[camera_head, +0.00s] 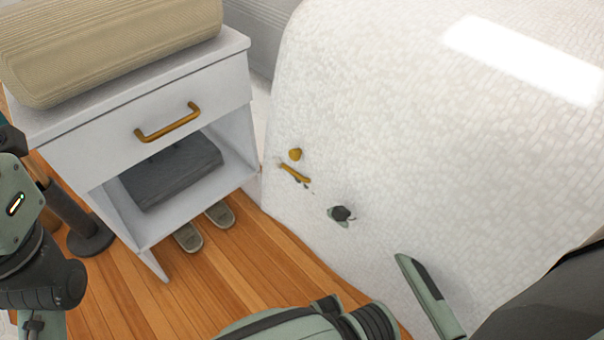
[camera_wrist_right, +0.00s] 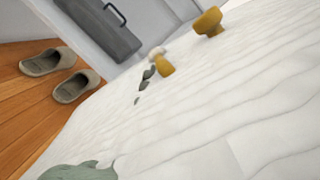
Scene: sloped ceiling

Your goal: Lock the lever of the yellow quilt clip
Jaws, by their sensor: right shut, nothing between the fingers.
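The yellow quilt clip shows as two pieces on the left side of the white quilt (camera_head: 430,150). One is a rounded knob (camera_head: 295,154); it is also at the top of the right wrist view (camera_wrist_right: 208,22). The other is a slanted bar (camera_head: 293,173), its end also in the right wrist view (camera_wrist_right: 166,66). My right gripper (camera_head: 311,187) is shut and empty, mostly hidden by the quilt. Small dark tips (camera_wrist_right: 147,75) poke out close beside the bar; I cannot tell whether they touch. My left gripper is out of view.
A white nightstand (camera_head: 235,85) with a gold handle (camera_head: 168,122) stands left of the quilt. It bears a beige folded item (camera_head: 110,45) and holds a dark grey case (camera_head: 170,170). Slippers (camera_head: 188,237) lie on the wooden floor. The quilt top is clear.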

